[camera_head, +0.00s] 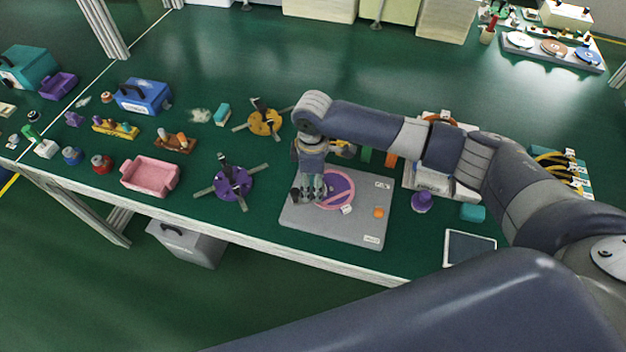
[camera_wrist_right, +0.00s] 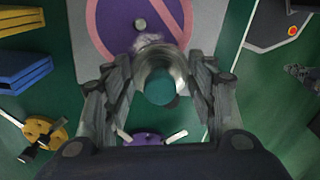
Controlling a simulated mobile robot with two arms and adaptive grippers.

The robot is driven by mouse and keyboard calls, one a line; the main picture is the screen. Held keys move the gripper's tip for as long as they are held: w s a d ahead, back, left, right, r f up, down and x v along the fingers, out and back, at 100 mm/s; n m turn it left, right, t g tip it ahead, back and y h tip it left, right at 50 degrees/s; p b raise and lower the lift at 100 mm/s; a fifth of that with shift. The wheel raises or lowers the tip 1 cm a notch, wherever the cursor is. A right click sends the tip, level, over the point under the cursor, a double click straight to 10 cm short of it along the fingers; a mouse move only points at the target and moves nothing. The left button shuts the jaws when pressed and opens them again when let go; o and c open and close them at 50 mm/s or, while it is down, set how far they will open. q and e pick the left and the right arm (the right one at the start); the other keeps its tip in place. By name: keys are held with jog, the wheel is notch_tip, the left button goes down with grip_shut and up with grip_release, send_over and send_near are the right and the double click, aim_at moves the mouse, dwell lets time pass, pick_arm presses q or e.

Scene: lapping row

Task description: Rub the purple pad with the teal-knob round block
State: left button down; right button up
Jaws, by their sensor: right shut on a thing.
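The purple pad (camera_head: 341,184), a disc with a pink ring and a pink bar across it, lies on a grey board (camera_head: 328,232). It fills the top of the right wrist view (camera_wrist_right: 114,22), where a small grey peg stands on it. My right gripper (camera_head: 310,192) is at the pad's left side, pointing down. In the wrist view its fingers are closed around the round block (camera_wrist_right: 150,56), a silvery body with a teal knob (camera_wrist_right: 162,88) facing the camera. The block overlaps the pad's rim there; I cannot tell whether it touches. My left gripper is not in view.
An orange block (camera_head: 379,212) sits on the board's right part. Left of the board stand a purple hub with grey arms (camera_head: 232,183) and a pink tray (camera_head: 150,175). A purple knob (camera_head: 422,202) and a tablet (camera_head: 469,249) lie to the right.

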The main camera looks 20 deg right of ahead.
jog(key=shift+f+b, duration=0.35)
jog(key=shift+f, duration=0.65)
jog(key=shift+d, duration=0.1)
